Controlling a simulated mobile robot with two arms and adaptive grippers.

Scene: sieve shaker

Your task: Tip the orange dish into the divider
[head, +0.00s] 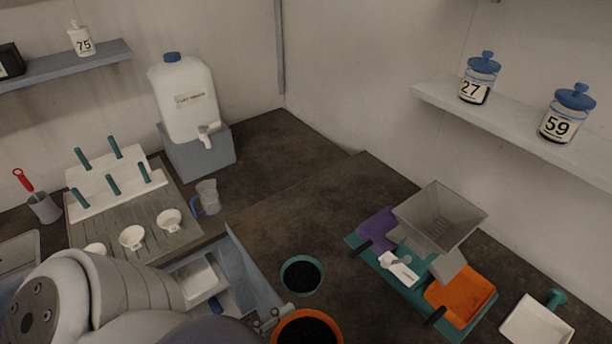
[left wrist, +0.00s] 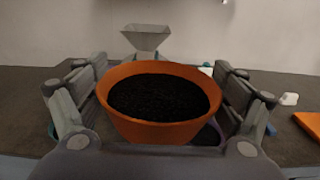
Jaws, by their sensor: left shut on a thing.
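My left gripper (head: 270,320) is shut on the orange dish (left wrist: 155,131), with a finger on each side of it. The dish is heaped with black grains and looks about level. In the head view the dish (head: 338,322) is cut by the bottom edge. The divider, with a grey hopper (head: 440,216) on a teal base (head: 405,295), stands to the right. A purple bin (head: 378,229) and an orange bin (head: 462,298) sit on opposite sides of it. The hopper also shows beyond the dish in the left wrist view (left wrist: 147,40). My right gripper is not in view.
A white scoop or pan (head: 535,322) lies at the lower right.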

